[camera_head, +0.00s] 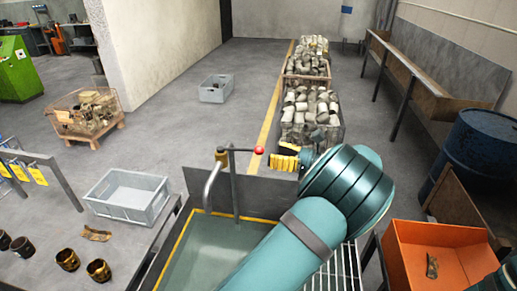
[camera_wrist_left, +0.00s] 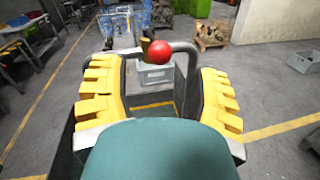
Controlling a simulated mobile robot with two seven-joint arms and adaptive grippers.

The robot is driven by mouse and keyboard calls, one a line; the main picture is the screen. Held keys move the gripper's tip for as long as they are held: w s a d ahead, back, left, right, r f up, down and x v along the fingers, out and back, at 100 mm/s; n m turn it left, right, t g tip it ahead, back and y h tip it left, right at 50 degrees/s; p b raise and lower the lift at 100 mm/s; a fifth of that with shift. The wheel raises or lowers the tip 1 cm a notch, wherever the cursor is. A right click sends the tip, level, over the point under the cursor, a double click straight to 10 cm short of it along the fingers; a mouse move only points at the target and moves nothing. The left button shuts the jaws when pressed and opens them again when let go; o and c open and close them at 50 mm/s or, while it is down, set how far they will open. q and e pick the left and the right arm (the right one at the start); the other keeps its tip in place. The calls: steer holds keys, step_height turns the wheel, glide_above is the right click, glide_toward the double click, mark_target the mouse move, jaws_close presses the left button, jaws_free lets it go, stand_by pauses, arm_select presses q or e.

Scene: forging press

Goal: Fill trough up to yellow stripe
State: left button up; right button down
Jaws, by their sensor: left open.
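The trough (camera_head: 207,246) is a grey-green basin at the bottom middle of the head view, partly hidden by my left arm. A yellow stripe (camera_head: 172,250) runs along its inner walls. I cannot tell the water level. A curved grey spout (camera_head: 210,186) and a lever with a red knob (camera_head: 259,150) stand at its far wall. The knob also shows in the left wrist view (camera_wrist_left: 159,51). My left gripper (camera_head: 283,157) is open, just right of the knob. In the wrist view its yellow fingers (camera_wrist_left: 158,75) stand either side of the knob's line, apart from it. My right gripper is out of view.
A grey crate (camera_head: 128,195) stands left of the trough. An orange bin (camera_head: 437,258) is at the lower right, with a blue barrel (camera_head: 484,150) behind it. Bins of metal parts (camera_head: 311,113) stand beyond the gripper. Open floor lies at the back left.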

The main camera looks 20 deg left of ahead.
mark_target(258, 149)
arm_select(q)
steer(key=a, duration=0.6)
steer(key=shift+s, duration=0.15)
steer(key=shift+d, duration=0.1)
jaws_close()
